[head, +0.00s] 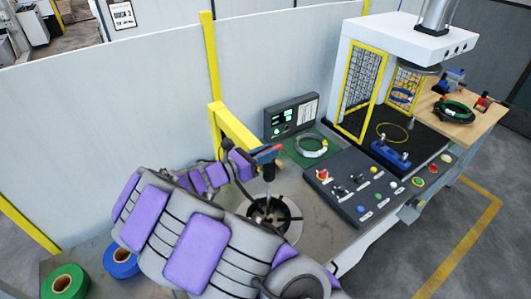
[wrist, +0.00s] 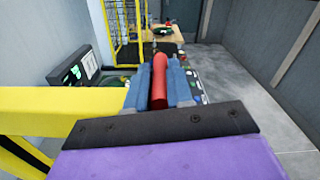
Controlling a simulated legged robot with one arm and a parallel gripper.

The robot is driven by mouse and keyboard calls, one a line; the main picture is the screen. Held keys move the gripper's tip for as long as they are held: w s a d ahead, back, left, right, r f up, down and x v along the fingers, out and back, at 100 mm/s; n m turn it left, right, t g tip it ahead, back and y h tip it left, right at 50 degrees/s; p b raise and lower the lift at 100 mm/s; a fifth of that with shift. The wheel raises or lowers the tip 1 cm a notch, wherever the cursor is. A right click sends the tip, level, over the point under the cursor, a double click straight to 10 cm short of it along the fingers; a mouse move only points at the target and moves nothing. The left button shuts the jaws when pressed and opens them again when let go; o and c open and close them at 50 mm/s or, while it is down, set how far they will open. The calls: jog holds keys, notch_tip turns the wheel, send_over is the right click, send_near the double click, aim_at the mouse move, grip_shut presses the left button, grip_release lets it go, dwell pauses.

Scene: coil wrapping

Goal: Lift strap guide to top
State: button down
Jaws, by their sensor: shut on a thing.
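My gripper (head: 267,154) is at the end of my purple-and-grey arm, above the round dark wrapping fixture (head: 288,226) on the bench. In the wrist view its two blue fingers (wrist: 160,92) are shut on a red cylindrical handle (wrist: 160,70), which seems to be part of the strap guide. The red handle's tip (head: 279,147) also shows at the gripper in the head view. A dark upright piece with a thin rod runs from below the gripper down to the fixture's centre. The fingers hide where the handle joins it.
A yellow post and bracket (head: 236,133) stand close behind my gripper; the yellow bar (wrist: 60,110) is on the left in the wrist view. A control panel (head: 355,188), a small display (head: 292,115) and a caged press (head: 400,45) are to the right. Green (head: 65,281) and blue (head: 121,261) rolls lie lower left.

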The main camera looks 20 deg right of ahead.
notch_tip(320, 180, up, 22)
jog(key=p, duration=1.8)
jog(key=shift+r, duration=0.25)
jog(key=shift+w, duration=0.1)
jog(key=c, duration=1.1)
grip_release()
jog(key=shift+a, duration=0.2)
jog(key=shift+o, duration=0.2)
jog(key=shift+a+f, duration=0.1)
jog(key=s+a+b, duration=0.1)
jog(key=s+a, duration=0.2)
jog(key=a, duration=1.4)
jog(key=shift+s, duration=0.15)
jog(key=shift+d+f+b, duration=0.1)
jog(key=shift+b, duration=0.2)
